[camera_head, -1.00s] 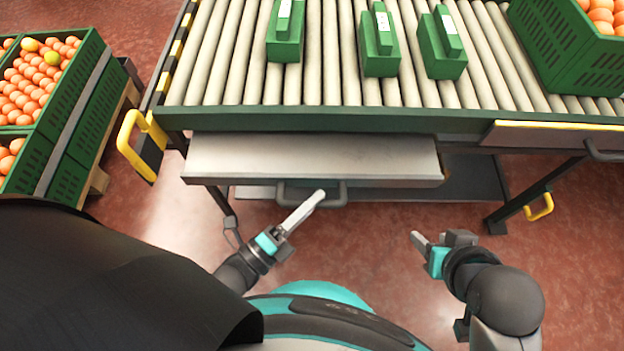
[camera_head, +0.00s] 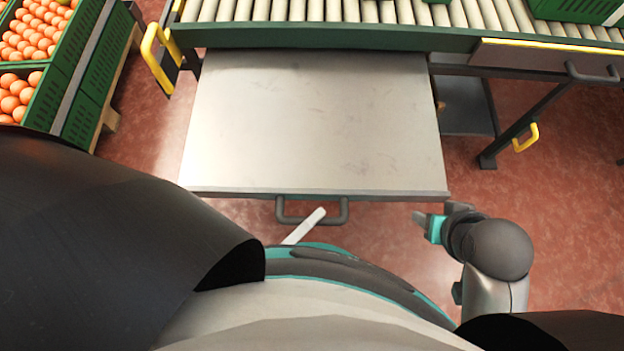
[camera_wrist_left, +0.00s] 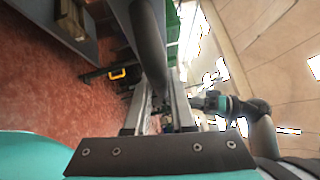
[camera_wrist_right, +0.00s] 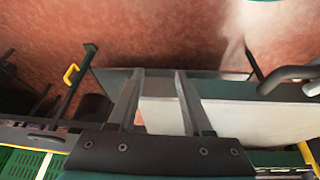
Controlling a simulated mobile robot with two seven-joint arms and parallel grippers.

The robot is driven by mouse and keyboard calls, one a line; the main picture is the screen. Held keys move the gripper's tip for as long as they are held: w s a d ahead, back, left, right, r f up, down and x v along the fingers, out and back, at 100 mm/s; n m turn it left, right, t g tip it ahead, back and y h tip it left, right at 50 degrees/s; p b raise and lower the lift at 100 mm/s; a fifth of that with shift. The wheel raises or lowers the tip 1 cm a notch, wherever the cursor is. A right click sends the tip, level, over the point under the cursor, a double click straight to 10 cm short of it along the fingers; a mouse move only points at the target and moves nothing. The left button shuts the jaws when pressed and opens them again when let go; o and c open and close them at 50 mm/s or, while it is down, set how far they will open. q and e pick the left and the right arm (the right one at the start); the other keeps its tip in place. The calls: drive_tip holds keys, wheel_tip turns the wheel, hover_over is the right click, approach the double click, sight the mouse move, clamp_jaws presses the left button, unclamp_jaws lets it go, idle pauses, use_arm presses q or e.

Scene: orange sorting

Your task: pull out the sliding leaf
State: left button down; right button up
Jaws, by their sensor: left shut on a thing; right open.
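The sliding leaf (camera_head: 318,120) is a flat grey metal panel standing well out from under the roller table in the head view. Its dark handle (camera_head: 312,218) is on the front edge, close to my body. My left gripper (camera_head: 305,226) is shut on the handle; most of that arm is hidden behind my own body. In the left wrist view the handle bar (camera_wrist_left: 150,50) runs between the fingers (camera_wrist_left: 158,105). My right gripper (camera_head: 432,222) is open and empty, to the right of the leaf's front corner. In the right wrist view its fingers (camera_wrist_right: 155,90) stand apart, with the pale leaf beyond.
The roller table (camera_head: 330,37) runs along the back. A second panel with a handle (camera_head: 545,55) is at its right, shut in. A yellow handle (camera_head: 160,55) sticks out at the left corner. Green crates of oranges (camera_head: 75,75) stand on the left.

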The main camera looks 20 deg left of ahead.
idle(0.3)
use_arm(q)
drive_tip(key=c, duration=0.8)
unclamp_jaws()
drive_tip(key=shift+s, duration=0.1)
drive_tip(key=shift+o, duration=0.2)
drive_tip(key=v, duration=1.5)
use_arm(e)
drive_tip(key=shift+r, duration=0.65)
use_arm(q)
drive_tip(key=shift+a, duration=0.1)
use_arm(e)
drive_tip(key=shift+s+f, duration=0.1)
